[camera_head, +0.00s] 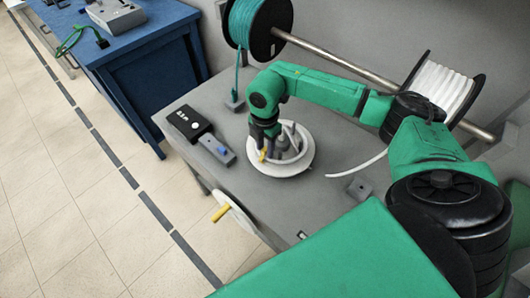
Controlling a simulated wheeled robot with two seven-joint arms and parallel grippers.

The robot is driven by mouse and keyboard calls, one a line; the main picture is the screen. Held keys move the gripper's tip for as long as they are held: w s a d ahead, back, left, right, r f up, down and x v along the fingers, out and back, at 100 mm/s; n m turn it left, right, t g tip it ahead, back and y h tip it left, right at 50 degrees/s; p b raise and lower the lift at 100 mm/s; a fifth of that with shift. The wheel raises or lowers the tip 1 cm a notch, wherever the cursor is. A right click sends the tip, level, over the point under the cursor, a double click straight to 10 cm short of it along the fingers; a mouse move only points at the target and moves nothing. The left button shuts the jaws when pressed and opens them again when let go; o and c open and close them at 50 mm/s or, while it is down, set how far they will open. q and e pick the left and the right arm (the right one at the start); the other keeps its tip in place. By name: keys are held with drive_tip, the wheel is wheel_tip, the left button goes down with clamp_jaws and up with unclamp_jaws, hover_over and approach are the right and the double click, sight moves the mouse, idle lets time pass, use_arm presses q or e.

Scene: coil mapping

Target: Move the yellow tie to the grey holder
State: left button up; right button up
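The yellow tie (262,155) is a small yellow piece at the left side of the round white coil winder (285,168) on the grey table. My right gripper (265,142) points down directly above the yellow tie, very close to it. Its fingertips are dark and small, so I cannot tell whether they hold the tie. A small grey block (222,152) with a blue piece on top, which looks like the grey holder, lies on the table left of the winder. My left gripper is out of view.
A black box (188,123) sits beside the grey block. A white wheel (235,214) with a yellow handle is on the table's front side. Green (240,25) and white (445,90) spools hang on a metal rod behind.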

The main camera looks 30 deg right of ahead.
sight(265, 149)
clamp_jaws()
drive_tip(key=shift+w+r, duration=0.1)
drive_tip(key=shift+r, duration=0.1)
drive_tip(key=shift+r+p, duration=0.65)
drive_tip(key=shift+r, duration=0.1)
wheel_tip(265, 149, up, 4)
drive_tip(key=shift+f+p, duration=0.25)
drive_tip(key=shift+p, duration=1)
drive_tip(key=shift+f, duration=0.1)
